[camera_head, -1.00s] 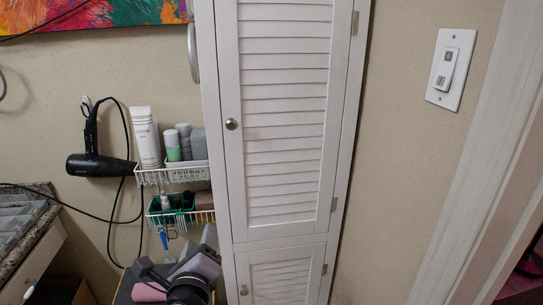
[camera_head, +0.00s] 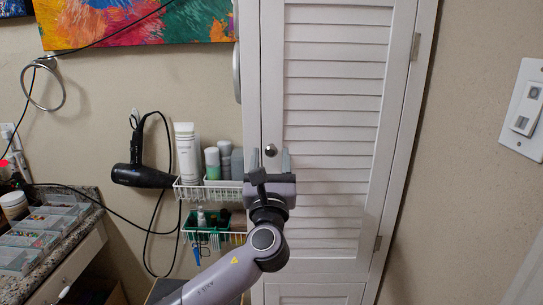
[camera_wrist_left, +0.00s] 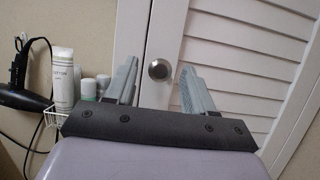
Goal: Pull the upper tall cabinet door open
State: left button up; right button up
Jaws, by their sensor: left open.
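The upper tall cabinet door (camera_head: 335,120) is white with louvred slats and looks closed. Its round metal knob (camera_head: 270,150) sits on the door's left side, and hinges show on the right. My left gripper (camera_head: 270,160) is open in front of the knob, its fingers pointing at the door. In the left wrist view the knob (camera_wrist_left: 158,70) shows between the two spread fingers (camera_wrist_left: 157,85), with no contact visible. My right gripper is not in view.
Wire baskets (camera_head: 205,192) with bottles hang on the wall left of the cabinet, beside a black hair dryer (camera_head: 140,172). A lower louvred door (camera_head: 315,293) is below. A granite counter (camera_head: 75,225) is at left.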

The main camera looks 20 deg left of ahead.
pick_arm(q)
jog(key=shift+w+r, duration=0.15)
jog(key=shift+w, duration=0.15)
grip_shut()
jog(key=shift+s, duration=0.15)
